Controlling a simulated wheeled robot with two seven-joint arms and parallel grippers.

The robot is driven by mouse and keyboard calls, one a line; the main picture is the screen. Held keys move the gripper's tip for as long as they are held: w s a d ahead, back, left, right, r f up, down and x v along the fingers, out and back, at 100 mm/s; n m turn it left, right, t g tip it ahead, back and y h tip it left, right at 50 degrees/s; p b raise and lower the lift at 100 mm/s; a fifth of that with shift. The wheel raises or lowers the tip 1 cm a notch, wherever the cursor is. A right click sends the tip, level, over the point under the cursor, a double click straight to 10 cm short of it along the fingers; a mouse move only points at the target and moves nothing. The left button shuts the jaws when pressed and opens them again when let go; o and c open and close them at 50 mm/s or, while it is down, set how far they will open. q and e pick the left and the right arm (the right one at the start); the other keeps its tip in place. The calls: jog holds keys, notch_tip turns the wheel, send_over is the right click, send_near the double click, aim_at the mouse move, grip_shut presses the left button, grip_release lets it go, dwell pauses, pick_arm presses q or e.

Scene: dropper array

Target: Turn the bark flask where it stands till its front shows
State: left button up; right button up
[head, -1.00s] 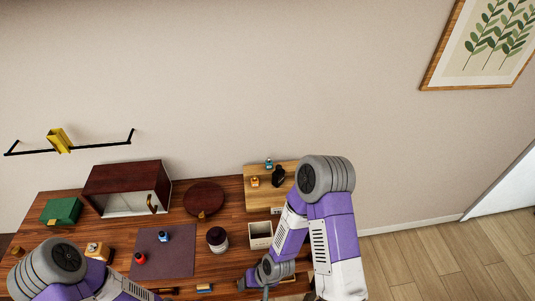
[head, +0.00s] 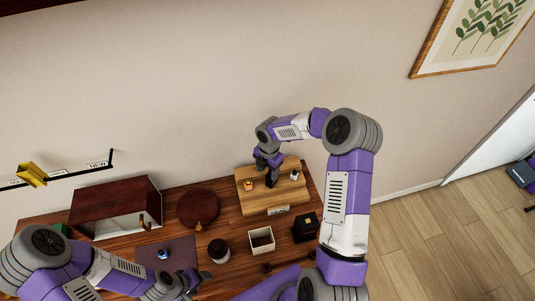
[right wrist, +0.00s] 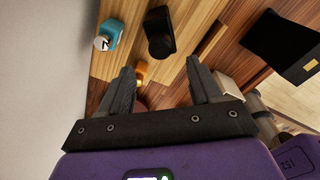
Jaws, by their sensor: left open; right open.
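A dark, near-black flask stands upright on the pale wooden board (head: 255,200) and is the likeliest bark flask. In the right wrist view this flask (right wrist: 159,38) is just beyond the fingertips, roughly between them, and shows no label I can make out. My right gripper (right wrist: 162,80) is open and empty, pointing at it; I see no contact. In the head view my right gripper (head: 269,166) comes down over the flask from behind and partly hides it. My left gripper (head: 197,281) is open near the table's front edge, away from the board.
A teal bottle (right wrist: 106,36) with a white label stands near the wall beside the flask. An orange bottle (head: 249,184) and a whitish item (head: 294,175) are also on the board. A black box (head: 306,228) and an open beige box (head: 262,241) stand in front.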

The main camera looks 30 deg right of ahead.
pick_arm(q)
jog(key=shift+w+r, duration=0.15)
pick_arm(e)
jog(key=shift+w+d+r+n, duration=0.15)
jog(key=shift+d+r, duration=0.05)
jog(key=shift+d, duration=0.25)
jog(key=shift+w+d+r+n, duration=0.1)
jog(key=shift+d+r+n, duration=0.1)
jog(key=shift+d, duration=0.25)
jog(key=shift+d+h, duration=0.25)
jog(key=shift+h, duration=0.05)
pick_arm(q)
jog(key=shift+r+p, duration=0.35)
jog(key=shift+p, duration=0.1)
pick_arm(e)
jog(key=shift+f, duration=3.65)
jog(key=shift+c, duration=0.3)
grip_shut()
pick_arm(q)
jog(key=shift+f+b, duration=0.7)
jog(key=shift+b, duration=0.05)
pick_arm(e)
jog(key=shift+f+m, duration=0.1)
jog(key=shift+m, duration=0.55)
pick_arm(q)
jog(key=shift+f+b, duration=0.3)
pick_arm(e)
jog(key=shift+m, duration=0.6)
jog(key=shift+r+m, duration=0.2)
jog(key=shift+m, duration=0.1)
